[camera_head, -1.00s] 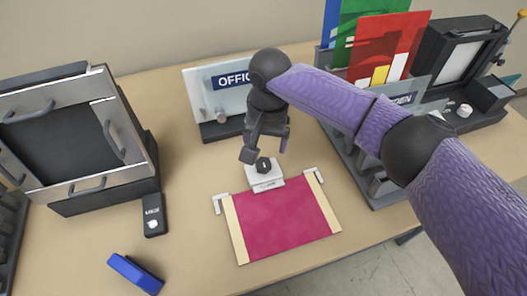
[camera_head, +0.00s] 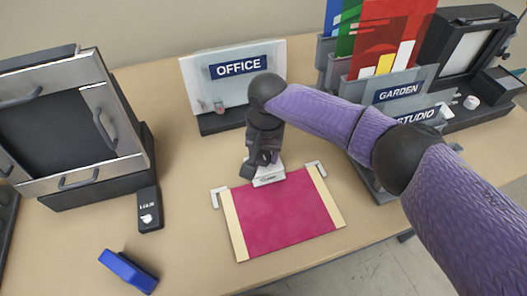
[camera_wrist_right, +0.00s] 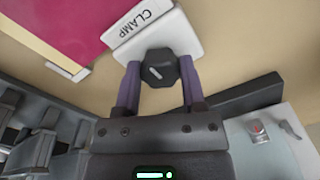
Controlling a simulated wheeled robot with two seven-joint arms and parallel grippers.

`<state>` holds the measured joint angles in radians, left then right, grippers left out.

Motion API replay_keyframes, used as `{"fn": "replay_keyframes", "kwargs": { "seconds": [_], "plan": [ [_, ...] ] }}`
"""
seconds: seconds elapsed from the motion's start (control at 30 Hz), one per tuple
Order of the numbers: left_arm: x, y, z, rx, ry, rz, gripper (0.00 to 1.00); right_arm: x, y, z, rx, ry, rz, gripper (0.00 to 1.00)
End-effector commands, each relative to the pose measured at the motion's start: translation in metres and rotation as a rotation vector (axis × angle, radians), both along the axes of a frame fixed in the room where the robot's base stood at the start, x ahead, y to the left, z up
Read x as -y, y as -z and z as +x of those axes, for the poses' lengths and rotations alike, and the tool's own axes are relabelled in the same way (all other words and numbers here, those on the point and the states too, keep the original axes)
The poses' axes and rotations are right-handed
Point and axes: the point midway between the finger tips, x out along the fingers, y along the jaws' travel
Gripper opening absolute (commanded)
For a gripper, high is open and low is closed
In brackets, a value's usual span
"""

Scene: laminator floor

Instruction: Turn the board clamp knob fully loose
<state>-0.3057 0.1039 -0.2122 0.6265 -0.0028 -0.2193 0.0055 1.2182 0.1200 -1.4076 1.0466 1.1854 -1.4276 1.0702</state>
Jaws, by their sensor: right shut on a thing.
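The board clamp is a white block (camera_head: 268,176) at the top edge of the crimson board (camera_head: 285,215); in the right wrist view the block (camera_wrist_right: 185,32) reads "CLAMP". Its black faceted knob (camera_wrist_right: 161,69) has a pale mark line. My right gripper (camera_head: 261,163) is down at the clamp and largely hides the knob in the head view. In the right wrist view my right gripper (camera_wrist_right: 160,78) has one finger on each side of the knob and is shut on it. My left gripper is in neither view.
An OFFICE sign holder (camera_head: 225,102) stands behind the clamp. A rack with GARDEN and STUDIO signs (camera_head: 398,92) stands to the right. A dark cabinet (camera_head: 60,125), a small black switch box (camera_head: 149,212) and a blue stapler-like object (camera_head: 128,270) are left. Bare table surrounds the board.

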Motion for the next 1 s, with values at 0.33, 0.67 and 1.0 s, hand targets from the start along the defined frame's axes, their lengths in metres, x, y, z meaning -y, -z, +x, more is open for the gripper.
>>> {"fn": "replay_keyframes", "kwargs": {
  "seconds": [0.33,0.67,1.0],
  "plan": [
    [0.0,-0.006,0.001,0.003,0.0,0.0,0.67,0.0,-0.002,0.0,0.001,-0.031,0.002,0.0],
    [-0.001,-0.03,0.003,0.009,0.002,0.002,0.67,0.0,-0.003,-0.001,-0.003,-0.245,0.002,0.0],
    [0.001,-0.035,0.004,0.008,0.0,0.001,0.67,0.001,0.0,0.0,-0.001,-0.569,0.003,0.0]
  ]
}}
